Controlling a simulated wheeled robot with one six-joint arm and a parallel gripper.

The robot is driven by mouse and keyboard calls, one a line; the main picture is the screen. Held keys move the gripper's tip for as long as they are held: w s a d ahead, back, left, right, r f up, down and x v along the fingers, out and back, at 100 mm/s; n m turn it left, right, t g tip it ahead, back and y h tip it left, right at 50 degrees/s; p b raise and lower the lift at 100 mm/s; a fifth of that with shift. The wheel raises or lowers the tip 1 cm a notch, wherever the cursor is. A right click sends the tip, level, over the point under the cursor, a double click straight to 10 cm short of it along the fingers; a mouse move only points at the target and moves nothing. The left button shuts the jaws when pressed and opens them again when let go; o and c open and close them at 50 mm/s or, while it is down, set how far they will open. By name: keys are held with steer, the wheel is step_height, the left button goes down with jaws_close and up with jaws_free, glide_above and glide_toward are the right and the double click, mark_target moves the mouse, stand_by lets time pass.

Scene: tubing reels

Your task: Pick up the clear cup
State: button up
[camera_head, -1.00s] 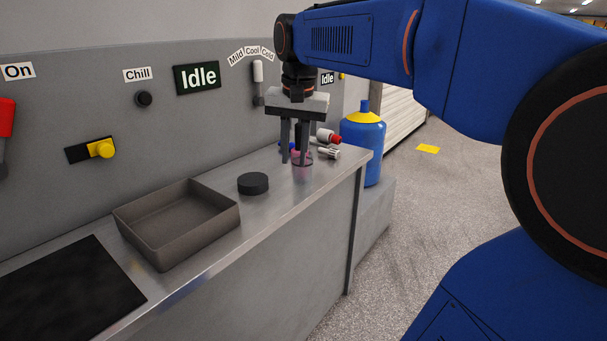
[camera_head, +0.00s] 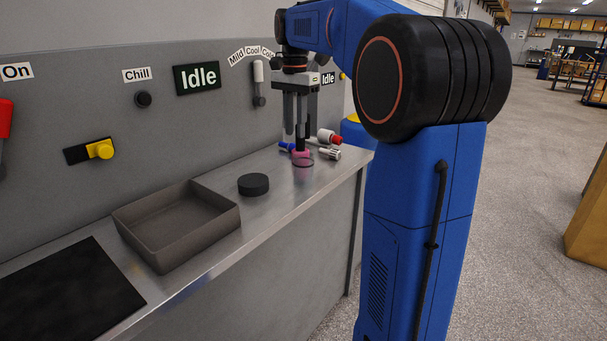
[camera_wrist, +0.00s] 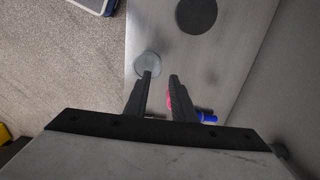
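The clear cup (camera_head: 304,162) is see-through and stands near the front edge of the metal counter, towards its right end. In the wrist view it appears as a pale round shape (camera_wrist: 148,62), touching or overlapping the left fingertip in the picture. My gripper (camera_head: 295,140) points down just behind and above the cup. In the wrist view the fingers of my gripper (camera_wrist: 161,76) are apart with nothing gripped between them. The cup lies off to the left of the gap. Whether a finger touches it I cannot tell.
A pink object (camera_head: 301,153) sits right behind the cup, with blue (camera_head: 286,146), red-and-white (camera_head: 328,137) and pale (camera_head: 330,153) parts close by. A black disc (camera_head: 253,184) and a grey tray (camera_head: 180,262) lie to the left. The counter between disc and cup is bare.

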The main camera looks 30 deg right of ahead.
mark_target(297, 166)
step_height(297, 166, down, 7)
steer(key=shift+r, duration=0.1)
steer(key=shift+d+f, duration=0.15)
steer(key=shift+f, duration=2.8)
steer(key=shift+c, duration=0.5)
jaws_close()
